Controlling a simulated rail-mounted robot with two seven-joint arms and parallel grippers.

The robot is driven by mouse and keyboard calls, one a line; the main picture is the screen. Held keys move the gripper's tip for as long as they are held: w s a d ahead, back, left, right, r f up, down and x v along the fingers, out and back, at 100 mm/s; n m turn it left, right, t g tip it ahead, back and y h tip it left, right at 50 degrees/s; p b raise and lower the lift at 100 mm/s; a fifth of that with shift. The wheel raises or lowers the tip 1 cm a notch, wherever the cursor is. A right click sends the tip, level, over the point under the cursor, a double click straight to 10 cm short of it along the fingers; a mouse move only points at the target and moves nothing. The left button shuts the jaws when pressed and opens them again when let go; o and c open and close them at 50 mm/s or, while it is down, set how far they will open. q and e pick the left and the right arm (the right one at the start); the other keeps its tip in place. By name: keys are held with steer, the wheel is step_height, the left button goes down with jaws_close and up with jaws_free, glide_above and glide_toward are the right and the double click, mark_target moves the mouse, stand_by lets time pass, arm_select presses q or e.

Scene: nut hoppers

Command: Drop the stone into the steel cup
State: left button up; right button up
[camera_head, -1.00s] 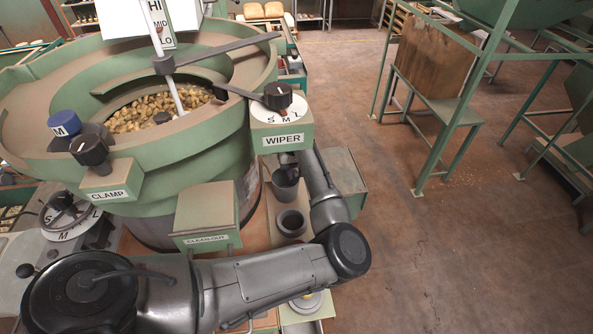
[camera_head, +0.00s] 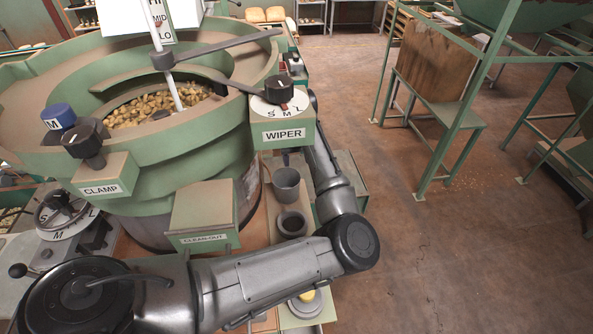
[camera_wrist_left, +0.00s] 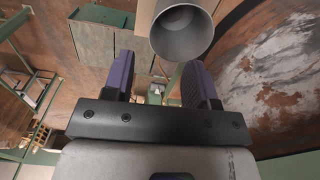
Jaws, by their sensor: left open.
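In the head view a grey cup (camera_head: 286,184) stands below the wiper box, and a darker cup (camera_head: 292,222) stands just in front of it. I cannot tell from colour alone which is the steel cup. A dark grey lump (camera_head: 160,115) at the edge of the nuts in the bowl may be the stone; it is too small to be sure. My left gripper (camera_head: 287,158) is mostly hidden behind the wiper box, with a bluish finger part showing above the grey cup. In the left wrist view the gripper (camera_wrist_left: 160,68) is open and empty, with a grey cup (camera_wrist_left: 183,32) just beyond its fingertips.
The green bowl (camera_head: 205,137) holds many nuts. My left arm crosses the front. The floor on the right is open up to a green stand (camera_head: 455,112).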

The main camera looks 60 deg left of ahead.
arm_select(q)
step_height(320, 180, up, 6)
steer(key=b, duration=0.1)
steer(key=shift+r, duration=0.15)
stand_by(0.4)
step_height(320, 180, down, 12)
steer(key=p, duration=0.4)
step_height(320, 180, up, 5)
steer(key=shift+w+f+b, duration=0.1)
steer(key=shift+b, duration=0.2)
